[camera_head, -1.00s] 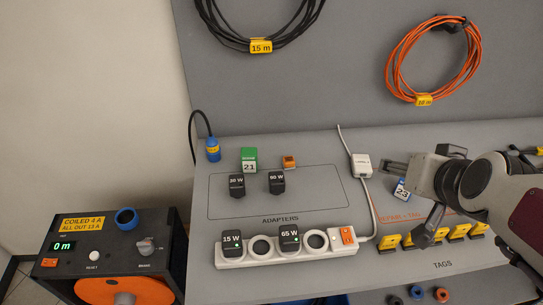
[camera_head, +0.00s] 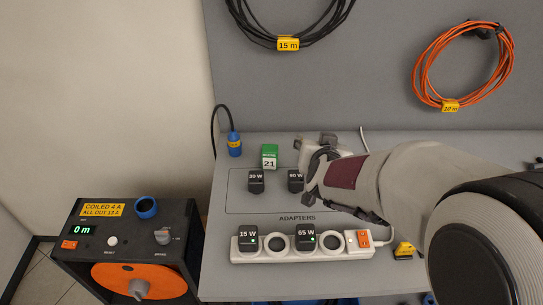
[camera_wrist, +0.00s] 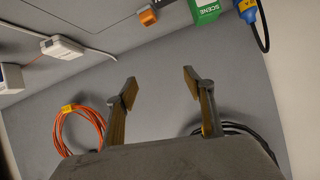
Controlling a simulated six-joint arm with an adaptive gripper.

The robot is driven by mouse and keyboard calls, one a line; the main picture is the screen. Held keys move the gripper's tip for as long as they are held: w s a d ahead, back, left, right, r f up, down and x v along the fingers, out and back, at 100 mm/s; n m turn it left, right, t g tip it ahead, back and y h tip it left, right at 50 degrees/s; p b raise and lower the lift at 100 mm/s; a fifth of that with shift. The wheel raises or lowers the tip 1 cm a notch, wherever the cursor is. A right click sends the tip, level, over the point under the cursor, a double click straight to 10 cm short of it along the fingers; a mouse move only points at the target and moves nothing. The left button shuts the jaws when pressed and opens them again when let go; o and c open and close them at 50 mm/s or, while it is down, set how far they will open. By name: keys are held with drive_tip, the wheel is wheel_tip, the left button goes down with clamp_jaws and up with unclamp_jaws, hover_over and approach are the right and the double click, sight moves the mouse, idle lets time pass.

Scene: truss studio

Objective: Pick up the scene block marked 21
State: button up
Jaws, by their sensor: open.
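The scene block marked 21 (camera_head: 269,157) has a green top and a white front with the number. It stands upright on the back of the grey bench, behind the 30 W adapter. In the wrist view the green block marked SCENE (camera_wrist: 206,10) is cut by the top edge, beyond the fingertips and a little to the right. My gripper (camera_head: 314,143) is to the right of the block and apart from it, partly hidden by my arm. In the wrist view my gripper (camera_wrist: 160,85) is open, with nothing between its fingers.
A blue plug (camera_head: 235,145) stands left of the block. The 30 W adapter (camera_head: 256,180) and 90 W adapter (camera_head: 295,181) stand in front. An orange block (camera_wrist: 148,17) is nearby. A power strip (camera_head: 264,255) lies near the front. Coiled cables hang on the back wall.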

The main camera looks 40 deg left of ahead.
drive_tip(key=n+t, duration=0.1)
approach(270, 156)
drive_tip(key=shift+y, duration=0.4)
drive_tip(key=x, duration=0.4)
drive_tip(key=shift+a+f, duration=0.35)
drive_tip(key=shift+f, duration=0.05)
drive_tip(key=shift+x, duration=1.1)
drive_tip(key=shift+w+a+f, duration=0.2)
drive_tip(key=shift+w, duration=0.3)
drive_tip(key=shift+w+a+f, duration=0.15)
drive_tip(key=shift+w+a, duration=0.05)
drive_tip(key=shift+w, duration=0.3)
drive_tip(key=shift+w+a+f, duration=0.2)
drive_tip(key=shift+w, duration=0.3)
drive_tip(key=shift+x, duration=1)
drive_tip(key=shift+r, duration=0.1)
drive_tip(key=c, duration=1.3)
